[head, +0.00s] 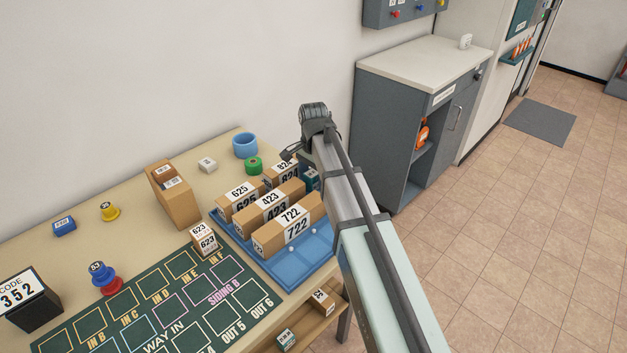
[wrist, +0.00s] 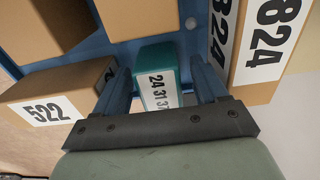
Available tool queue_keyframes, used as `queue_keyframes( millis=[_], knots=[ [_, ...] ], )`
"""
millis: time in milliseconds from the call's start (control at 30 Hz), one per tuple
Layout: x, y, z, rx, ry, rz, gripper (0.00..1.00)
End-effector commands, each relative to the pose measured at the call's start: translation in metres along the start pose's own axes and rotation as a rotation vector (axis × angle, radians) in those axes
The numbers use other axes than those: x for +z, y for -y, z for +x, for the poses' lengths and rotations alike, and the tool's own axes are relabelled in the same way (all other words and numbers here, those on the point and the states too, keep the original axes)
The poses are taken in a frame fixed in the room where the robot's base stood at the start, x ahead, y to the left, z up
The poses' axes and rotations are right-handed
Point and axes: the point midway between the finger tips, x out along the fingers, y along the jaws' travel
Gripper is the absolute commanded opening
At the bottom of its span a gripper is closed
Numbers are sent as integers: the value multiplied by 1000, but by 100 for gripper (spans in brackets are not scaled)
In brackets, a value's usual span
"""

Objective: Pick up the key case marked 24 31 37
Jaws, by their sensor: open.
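The teal key case marked 24 31 37 (wrist: 158,75) stands between the fingers of my gripper (wrist: 160,85) in the wrist view. In the head view a small teal part of the case (head: 312,180) shows beside my arm, near the back right of the blue tray (head: 316,262). My gripper's fingertips are mostly hidden there by my arm.
A box marked 824 (wrist: 265,45) stands close right of my gripper, and a box marked 522 (wrist: 55,105) close left. A grey cabinet (head: 400,120) stands behind my arm.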

Motion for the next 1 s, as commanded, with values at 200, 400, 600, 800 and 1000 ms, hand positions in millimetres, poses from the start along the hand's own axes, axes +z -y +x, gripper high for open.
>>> queue_keyframes(
  millis=[200,400,600,800,1000],
  knots=[
    [0,0,3,0,0,0,72],
    [0,0,3,0,0,0,58],
    [0,0,3,0,0,0,39],
    [0,0,3,0,0,0,20],
    [0,0,3,0,0,0,14]
  ],
)
